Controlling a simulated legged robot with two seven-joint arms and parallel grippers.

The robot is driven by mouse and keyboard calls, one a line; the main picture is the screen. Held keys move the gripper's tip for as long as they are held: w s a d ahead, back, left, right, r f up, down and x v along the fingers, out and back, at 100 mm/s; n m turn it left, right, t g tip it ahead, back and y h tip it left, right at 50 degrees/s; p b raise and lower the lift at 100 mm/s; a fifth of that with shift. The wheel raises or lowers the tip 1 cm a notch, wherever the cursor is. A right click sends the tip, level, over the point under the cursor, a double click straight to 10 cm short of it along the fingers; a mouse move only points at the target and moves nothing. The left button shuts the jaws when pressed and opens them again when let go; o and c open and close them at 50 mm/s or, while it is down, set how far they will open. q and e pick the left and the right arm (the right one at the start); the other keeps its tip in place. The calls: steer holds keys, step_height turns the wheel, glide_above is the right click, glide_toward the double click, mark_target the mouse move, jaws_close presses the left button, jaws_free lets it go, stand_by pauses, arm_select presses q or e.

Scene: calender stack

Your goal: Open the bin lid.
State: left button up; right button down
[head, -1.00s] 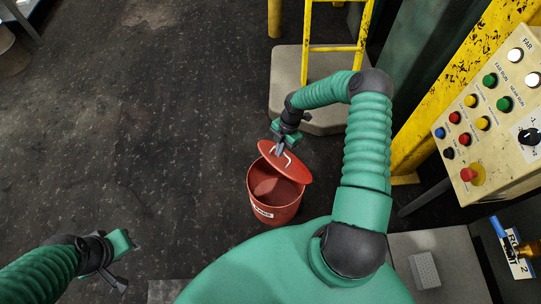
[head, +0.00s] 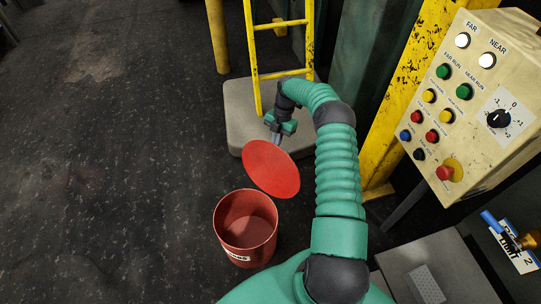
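The red bin (head: 245,228) stands on the floor in the head view, with its mouth uncovered and its inside showing. Its round red lid (head: 270,169) is tilted steeply, up and to the right of the mouth. A strip of floor shows between lid and rim, and no joint between them is visible. My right gripper (head: 277,138) is at the lid's upper edge, with its fingertips partly hidden by the lid. I cannot tell whether it grips the lid or its handle, which is out of sight. My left gripper is outside the view.
A yellow ladder (head: 252,60) rises from a grey plinth (head: 240,115) behind the lid. A control panel with buttons (head: 470,110) and a yellow post (head: 400,100) stand to the right. The dark floor on the left is clear.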

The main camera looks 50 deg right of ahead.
steer(key=shift+w+d+f+b, duration=0.1)
steer(key=shift+d+f+b, duration=0.2)
steer(key=shift+d, duration=0.55)
steer(key=shift+r, duration=0.15)
